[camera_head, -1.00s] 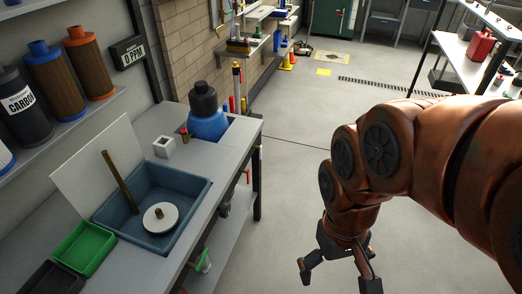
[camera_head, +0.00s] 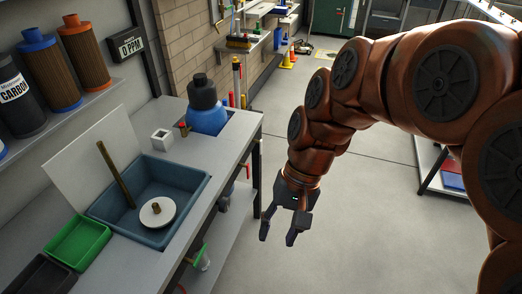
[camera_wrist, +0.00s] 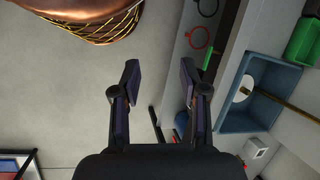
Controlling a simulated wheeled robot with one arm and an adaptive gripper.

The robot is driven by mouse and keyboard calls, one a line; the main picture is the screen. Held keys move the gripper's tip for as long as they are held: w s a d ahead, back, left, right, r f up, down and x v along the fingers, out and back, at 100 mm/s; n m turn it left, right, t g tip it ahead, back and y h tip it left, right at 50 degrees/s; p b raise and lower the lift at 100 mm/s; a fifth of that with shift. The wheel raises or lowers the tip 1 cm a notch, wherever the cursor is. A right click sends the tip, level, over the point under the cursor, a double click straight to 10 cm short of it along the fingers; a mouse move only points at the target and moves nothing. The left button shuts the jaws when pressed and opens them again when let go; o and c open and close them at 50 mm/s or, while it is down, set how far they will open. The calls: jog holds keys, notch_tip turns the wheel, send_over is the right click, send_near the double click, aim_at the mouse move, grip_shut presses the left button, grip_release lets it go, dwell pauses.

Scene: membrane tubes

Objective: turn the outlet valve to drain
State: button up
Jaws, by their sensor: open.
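My gripper (camera_head: 278,233) is open and empty, fingers pointing down, over the floor to the right of the bench. In the wrist view its two fingers (camera_wrist: 160,70) stand wide apart with only floor between them. Valve parts sit along the bench's front: a green handle (camera_head: 200,254) below the front edge and a red handle (camera_head: 244,170) farther back.
The bench (camera_head: 222,170) holds a blue sink (camera_head: 185,215) with a brass rod and a white disc, a green tray (camera_head: 78,243), a white block (camera_head: 162,140) and a blue bottle (camera_head: 206,112). The floor (camera_head: 350,230) right of the gripper is clear.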

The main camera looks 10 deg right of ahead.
jog(key=w+a+f+m+y+b, duration=0.2)
jog(key=w+a+m+y+b, duration=0.1)
jog(key=w, duration=0.5)
jog(key=w+a+f+m+y+b, duration=0.1)
jog(key=w+a+m+y+b, duration=0.2)
jog(key=w, duration=0.5)
jog(key=w+f+m+t+y+b, duration=0.1)
jog(key=w+f+m+y+b, duration=0.1)
jog(key=w, duration=0.6)
jog(key=w+f+m+t+y+b, duration=0.2)
jog(key=w+f, duration=0.1)
jog(key=w, duration=0.4)
jog(key=m+t+y+b, duration=0.2)
jog(key=m+t+b, duration=0.7)
jog(key=m, duration=0.2)
send_near(261, 145)
jog(key=shift+w+d+f+x, duration=0.1)
jog(key=shift+w+f+x, duration=0.1)
jog(key=shift+x, duration=1.5)
jog(key=shift+w+d+f+x, duration=0.1)
jog(key=shift+f+x, duration=0.05)
jog(key=shift+x, duration=1.6)
jog(key=shift+w+d+f+x, duration=0.1)
jog(key=shift+f+x, duration=0.1)
jog(key=shift+x, duration=1.5)
jog(key=shift+g, duration=0.3)
grip_shut()
